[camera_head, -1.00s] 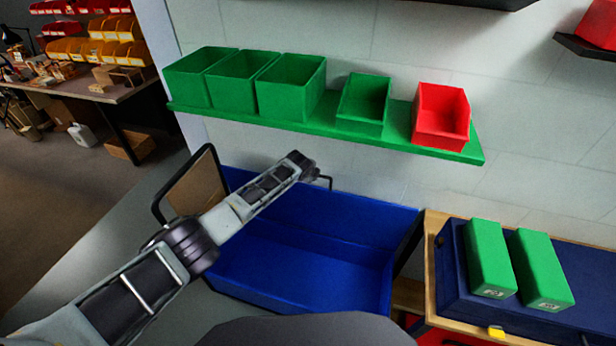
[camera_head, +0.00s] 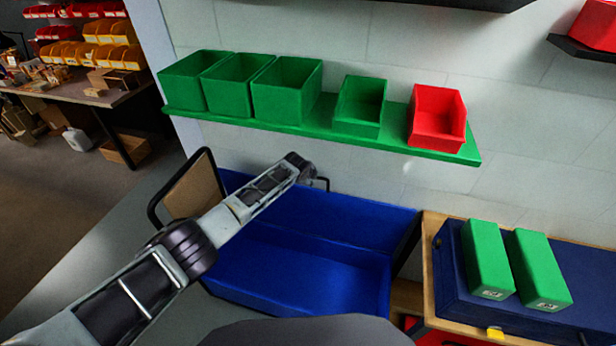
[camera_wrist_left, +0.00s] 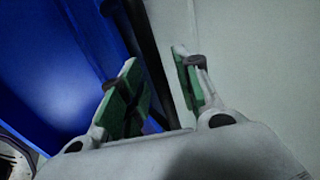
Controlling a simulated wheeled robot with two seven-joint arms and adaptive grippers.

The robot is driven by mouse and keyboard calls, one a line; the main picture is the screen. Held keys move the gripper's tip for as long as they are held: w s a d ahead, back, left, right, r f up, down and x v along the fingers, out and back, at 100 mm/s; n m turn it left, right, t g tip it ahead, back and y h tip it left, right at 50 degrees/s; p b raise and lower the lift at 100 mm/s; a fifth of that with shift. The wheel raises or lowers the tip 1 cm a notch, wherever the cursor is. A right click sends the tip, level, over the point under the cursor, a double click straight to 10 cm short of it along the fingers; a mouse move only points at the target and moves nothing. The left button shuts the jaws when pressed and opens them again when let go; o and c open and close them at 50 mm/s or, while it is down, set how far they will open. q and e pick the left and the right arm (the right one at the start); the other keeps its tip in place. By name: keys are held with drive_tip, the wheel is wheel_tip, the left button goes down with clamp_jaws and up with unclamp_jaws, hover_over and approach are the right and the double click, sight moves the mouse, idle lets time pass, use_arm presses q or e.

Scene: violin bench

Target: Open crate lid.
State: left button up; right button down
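A large blue crate (camera_head: 300,288) sits in front of the wall at the middle, its inside open to view. A tall blue panel (camera_head: 345,222) stands upright along its back; I cannot tell for sure whether this is its lid. My left gripper (camera_head: 320,184) is at the top of this panel, its fingers partly hidden in the head view. In the left wrist view my left gripper (camera_wrist_left: 156,72) has its two green-padded fingers apart, with a dark bar (camera_wrist_left: 150,50) passing behind the gap and the blue surface (camera_wrist_left: 60,70) to the left. My right gripper is not in view.
A green shelf (camera_head: 395,143) with green bins and a red bin (camera_head: 437,115) hangs above the crate. A brown panel in a black frame (camera_head: 190,190) stands at its left. At right, a dark blue box (camera_head: 452,270) carries two green blocks (camera_head: 487,258).

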use_arm(q)
drive_tip(key=shift+s+r, duration=0.1)
drive_tip(key=shift+r, duration=0.1)
drive_tip(key=v, duration=1.1)
drive_tip(key=shift+s+r, duration=0.15)
drive_tip(key=shift+r, duration=0.05)
idle(0.9)
drive_tip(key=shift+a, duration=0.15)
idle(0.4)
